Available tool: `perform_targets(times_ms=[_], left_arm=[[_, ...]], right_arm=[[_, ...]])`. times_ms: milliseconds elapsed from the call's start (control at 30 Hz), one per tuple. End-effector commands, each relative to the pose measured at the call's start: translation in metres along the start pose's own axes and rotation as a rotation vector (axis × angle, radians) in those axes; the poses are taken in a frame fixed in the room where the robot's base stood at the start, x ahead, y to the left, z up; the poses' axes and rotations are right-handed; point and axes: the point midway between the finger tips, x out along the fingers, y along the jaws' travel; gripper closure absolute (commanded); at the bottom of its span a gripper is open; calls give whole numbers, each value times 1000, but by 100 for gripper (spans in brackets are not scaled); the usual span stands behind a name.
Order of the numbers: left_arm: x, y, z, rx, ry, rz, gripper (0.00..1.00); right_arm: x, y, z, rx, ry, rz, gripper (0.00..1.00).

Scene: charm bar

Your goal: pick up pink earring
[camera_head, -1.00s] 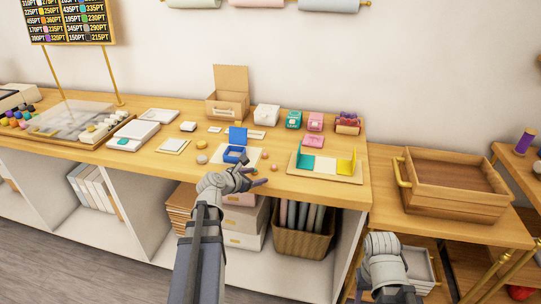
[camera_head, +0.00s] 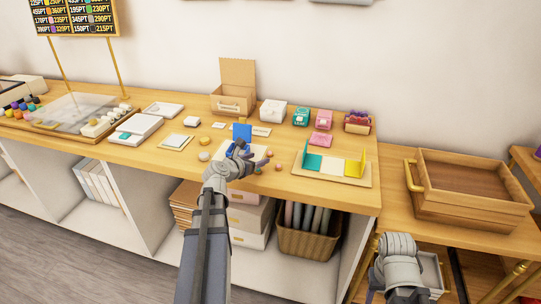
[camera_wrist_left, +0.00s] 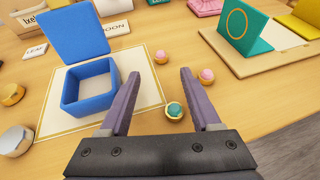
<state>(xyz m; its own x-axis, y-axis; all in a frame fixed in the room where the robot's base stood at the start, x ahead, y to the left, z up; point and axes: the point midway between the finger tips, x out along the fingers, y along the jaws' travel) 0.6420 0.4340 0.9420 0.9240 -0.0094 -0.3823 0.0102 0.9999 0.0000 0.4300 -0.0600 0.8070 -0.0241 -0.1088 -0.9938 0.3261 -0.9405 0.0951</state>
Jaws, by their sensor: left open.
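Two small pink balls in gold cups, the pink earrings, show in the left wrist view: one (camera_wrist_left: 161,57) at centre, just beyond my fingertips, and another (camera_wrist_left: 206,75) to the right, outside the right finger. In the head view two small pinkish balls (camera_head: 270,153) (camera_head: 278,167) lie on the wooden counter. A teal ball in a gold cup (camera_wrist_left: 175,110) lies nearer, by the right finger. My left gripper (camera_wrist_left: 160,73) is open, with nothing seen held between its purple fingers. In the head view my left gripper (camera_head: 243,152) covers much of the blue box. My right gripper's fingers are not seen.
An open blue box (camera_wrist_left: 90,88) stands on a cream mat (camera_wrist_left: 55,130), left of my fingers. A teal and yellow display on a board (camera_head: 325,178) stands to the right. A wooden tray (camera_head: 470,205) is farther right. Bare counter shows around the earrings.

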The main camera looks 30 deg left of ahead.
Motion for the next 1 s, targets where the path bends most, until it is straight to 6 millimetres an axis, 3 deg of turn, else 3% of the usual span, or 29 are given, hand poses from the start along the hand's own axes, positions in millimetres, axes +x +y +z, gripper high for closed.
perform_targets(times_ms=[67,367,667,900,1000], left_arm=[[12,0,-1,0,0,-2,36],[23,0,2,1,0,-2,36],[64,-1,5,1,0,-3,36],[64,-2,6,0,0,-1,36],[64,-2,6,0,0,-1,46]], right_arm=[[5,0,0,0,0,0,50],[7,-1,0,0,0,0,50],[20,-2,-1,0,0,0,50],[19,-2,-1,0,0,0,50],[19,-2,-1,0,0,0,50]])
